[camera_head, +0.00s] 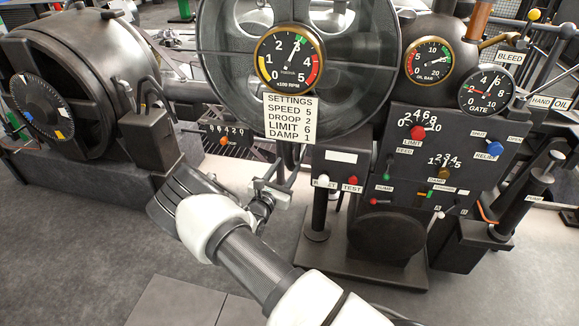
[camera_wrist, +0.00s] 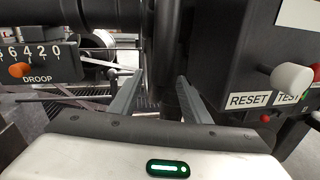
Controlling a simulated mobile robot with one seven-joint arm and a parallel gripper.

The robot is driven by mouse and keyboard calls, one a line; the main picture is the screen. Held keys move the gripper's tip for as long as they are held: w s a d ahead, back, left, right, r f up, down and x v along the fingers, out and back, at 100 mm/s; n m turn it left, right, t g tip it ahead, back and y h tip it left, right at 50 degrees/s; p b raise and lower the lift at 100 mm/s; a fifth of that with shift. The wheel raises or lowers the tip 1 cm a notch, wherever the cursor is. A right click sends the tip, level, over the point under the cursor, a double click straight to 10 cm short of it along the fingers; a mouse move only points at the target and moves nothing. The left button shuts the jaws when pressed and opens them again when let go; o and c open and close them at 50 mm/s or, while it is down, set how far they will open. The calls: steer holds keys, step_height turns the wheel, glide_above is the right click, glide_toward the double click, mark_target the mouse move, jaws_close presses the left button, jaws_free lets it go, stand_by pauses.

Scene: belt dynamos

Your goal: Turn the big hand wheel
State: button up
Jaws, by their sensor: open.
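A large dark round rim with thin spokes (camera_head: 213,75) stands at the top centre of the head view, behind a gauge. It looks like the big wheel, but I cannot tell for sure that it is the hand wheel. My gripper (camera_head: 278,188) is below it, left of the control panel, with its fingers apart and nothing seen between them. In the wrist view both fingers of my gripper (camera_wrist: 155,88) point forward, spread apart, toward dark upright parts. No whole wheel shows in the wrist view.
The settings card (camera_head: 290,118) hangs under the rpm gauge (camera_head: 290,58). The droop scale (camera_wrist: 38,58) is left of my gripper, and a white reset knob (camera_wrist: 291,77) is close on the right. The control panel (camera_head: 340,140) is to the right. A dark dynamo (camera_head: 100,60) stands left.

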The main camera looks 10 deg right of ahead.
steer(key=shift+x, duration=1.6)
jaws_close()
steer(key=shift+f+b, duration=0.1)
steer(key=shift+b, duration=0.2)
